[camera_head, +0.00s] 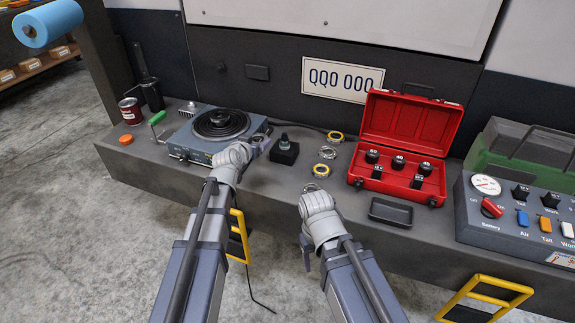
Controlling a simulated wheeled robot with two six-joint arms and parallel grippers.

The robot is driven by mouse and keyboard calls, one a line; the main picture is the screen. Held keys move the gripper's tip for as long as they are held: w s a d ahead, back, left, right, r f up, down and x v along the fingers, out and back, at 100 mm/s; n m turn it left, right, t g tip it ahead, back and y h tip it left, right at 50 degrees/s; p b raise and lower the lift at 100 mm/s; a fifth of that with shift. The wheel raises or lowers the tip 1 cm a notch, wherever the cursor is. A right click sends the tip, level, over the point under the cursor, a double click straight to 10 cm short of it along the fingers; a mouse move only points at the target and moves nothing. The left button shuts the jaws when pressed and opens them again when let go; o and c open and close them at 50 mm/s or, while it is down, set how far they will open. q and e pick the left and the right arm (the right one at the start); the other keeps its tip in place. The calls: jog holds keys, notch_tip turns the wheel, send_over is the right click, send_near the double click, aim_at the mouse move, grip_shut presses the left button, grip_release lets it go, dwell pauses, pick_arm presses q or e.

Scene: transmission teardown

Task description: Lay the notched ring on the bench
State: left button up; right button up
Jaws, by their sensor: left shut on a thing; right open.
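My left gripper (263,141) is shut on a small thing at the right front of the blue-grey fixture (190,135). The thing is mostly hidden by the fingers, and I cannot make out its shape or whether it is the notched ring. On the bench (290,185), right of this gripper, lie a yellow-rimmed ring (335,137), a silver ring (327,152) and another yellow-rimmed ring (321,170). Notches are too small to make out on them. My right gripper (311,188) is open, low over the bench just in front of the nearest ring; its fingers are largely hidden by the wrist.
A dark block with a knob (285,153) stands between the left gripper and the rings. A red open case (408,135), a black tray (391,212) and a control panel (515,220) are to the right. A red can (131,111) stands at the far left.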

aim_at(258, 170)
pick_arm(q)
jog(key=shift+f+b, duration=4.9)
jog(key=shift+f, duration=0.15)
jog(key=shift+r, duration=0.15)
jog(key=o, duration=1.5)
